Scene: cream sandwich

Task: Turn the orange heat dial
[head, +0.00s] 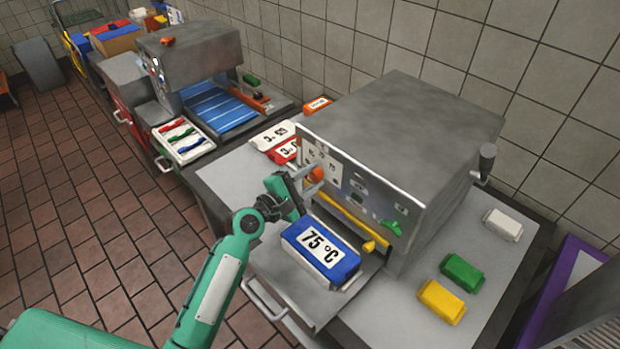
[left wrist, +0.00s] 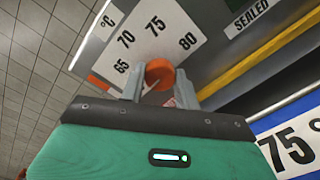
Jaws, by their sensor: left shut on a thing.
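The orange heat dial (head: 315,174) is on the front panel of the grey machine (head: 400,130). In the left wrist view the dial (left wrist: 160,72) sits below a white scale (left wrist: 150,38) marked 65, 70, 75, 80 and °C. My left gripper (head: 307,182) is at the panel, its fingers on either side of the dial; in the left wrist view the gripper (left wrist: 160,86) is shut on it. The fingers hide part of the dial, and I cannot tell which number it points to. My right gripper is not in view.
A blue and white block (head: 320,252) marked 75 °C lies on the shelf below the panel. A yellow bar (head: 345,220) and green knob (head: 391,227) are right of the dial. Green (head: 461,272), yellow (head: 441,301) and white (head: 502,224) blocks lie on the right counter.

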